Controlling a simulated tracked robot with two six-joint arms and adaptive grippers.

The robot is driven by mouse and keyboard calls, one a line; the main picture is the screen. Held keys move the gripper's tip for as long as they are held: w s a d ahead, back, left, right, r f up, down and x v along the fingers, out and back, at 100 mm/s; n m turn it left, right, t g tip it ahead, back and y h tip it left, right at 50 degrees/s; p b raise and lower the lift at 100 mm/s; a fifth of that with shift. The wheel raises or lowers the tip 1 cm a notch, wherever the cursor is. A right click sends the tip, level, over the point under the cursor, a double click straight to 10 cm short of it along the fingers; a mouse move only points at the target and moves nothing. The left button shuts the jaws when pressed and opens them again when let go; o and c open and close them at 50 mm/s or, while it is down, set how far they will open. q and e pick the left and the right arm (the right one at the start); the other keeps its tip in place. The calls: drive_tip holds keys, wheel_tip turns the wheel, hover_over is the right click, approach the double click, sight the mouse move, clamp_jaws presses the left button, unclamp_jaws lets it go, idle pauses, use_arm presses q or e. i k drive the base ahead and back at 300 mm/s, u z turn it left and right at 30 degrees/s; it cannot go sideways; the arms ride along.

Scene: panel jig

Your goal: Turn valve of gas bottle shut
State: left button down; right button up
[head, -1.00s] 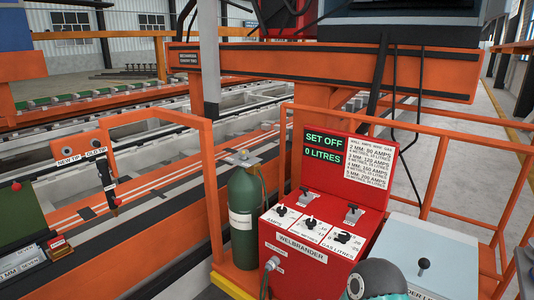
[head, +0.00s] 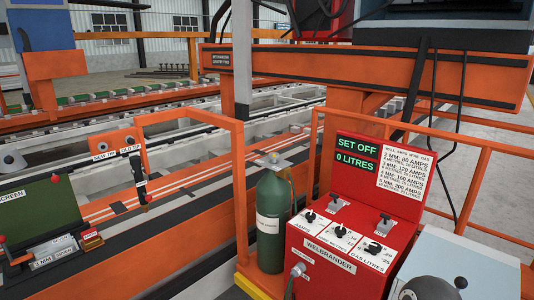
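The green gas bottle (head: 271,240) stands upright just left of the red welding machine, with a white label on its body. Its valve (head: 274,159) sits on top as a small grey knob above a pale fitting. At this size I cannot tell whether the valve is open or shut. Neither of my grippers is in view, and nothing touches the bottle or the valve.
The red machine (head: 352,262) has several knobs and a display (head: 357,152) reading "SET OFF" and "0 LITRES". An orange rail (head: 241,190) stands left of the bottle. A pale box (head: 484,258) stands right of the machine. The space above the bottle is free.

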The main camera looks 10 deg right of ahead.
sight(274, 156)
drive_tip(key=i, duration=0.9)
